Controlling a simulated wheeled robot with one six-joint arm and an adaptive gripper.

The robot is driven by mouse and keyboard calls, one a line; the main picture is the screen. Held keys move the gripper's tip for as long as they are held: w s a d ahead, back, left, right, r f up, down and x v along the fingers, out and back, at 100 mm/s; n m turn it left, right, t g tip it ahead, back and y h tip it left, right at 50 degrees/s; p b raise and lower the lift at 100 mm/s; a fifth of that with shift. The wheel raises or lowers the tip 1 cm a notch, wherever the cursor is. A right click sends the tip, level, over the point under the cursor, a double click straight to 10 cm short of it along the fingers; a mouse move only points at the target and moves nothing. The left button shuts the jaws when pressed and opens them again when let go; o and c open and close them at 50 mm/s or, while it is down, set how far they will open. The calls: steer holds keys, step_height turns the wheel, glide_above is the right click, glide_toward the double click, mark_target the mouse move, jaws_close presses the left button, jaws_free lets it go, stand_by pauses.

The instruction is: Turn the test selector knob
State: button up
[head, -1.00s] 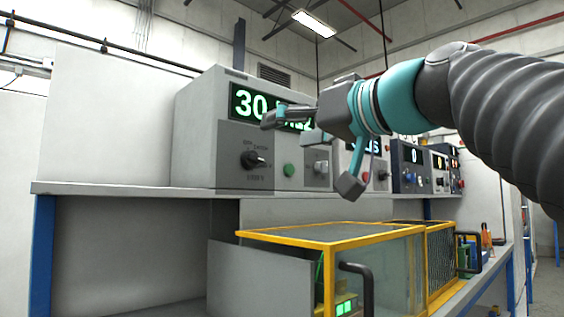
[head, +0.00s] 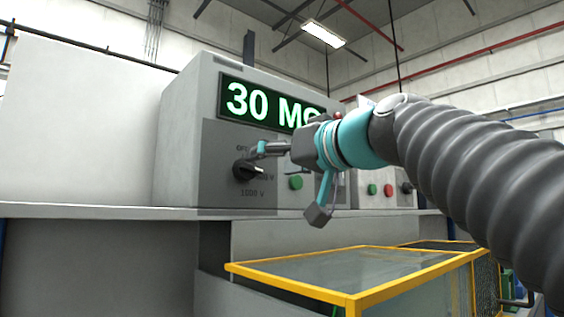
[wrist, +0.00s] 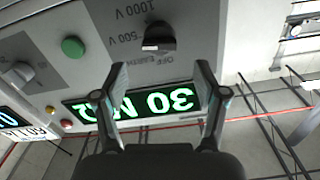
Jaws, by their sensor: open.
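The test selector knob (head: 247,170) is black and sits on the dark panel of a grey tester box under a green "30 MΩ" display. In the wrist view the knob (wrist: 158,38) appears upside-down, with a pale mark on its left side towards the 500 V label. OFF, EARTH, 500 V and 1000 V labels surround it. My gripper (head: 290,181) is open and empty, in front of the panel. In the head view one fingertip overlaps the knob's upper right. In the wrist view the knob lies beyond the gap between the fingertips (wrist: 162,75), apparently not gripped.
A green button (head: 296,182) is right of the knob; it also shows in the wrist view (wrist: 73,47). Other instruments with buttons (head: 388,190) stand further right on the shelf (head: 100,210). A yellow-framed glass enclosure (head: 350,270) stands below and in front.

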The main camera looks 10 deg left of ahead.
mark_target(254, 166)
steer(key=p+x, duration=0.1)
steer(key=x, duration=0.5)
steer(key=shift+w+a, duration=0.25)
steer(key=c, duration=1.1)
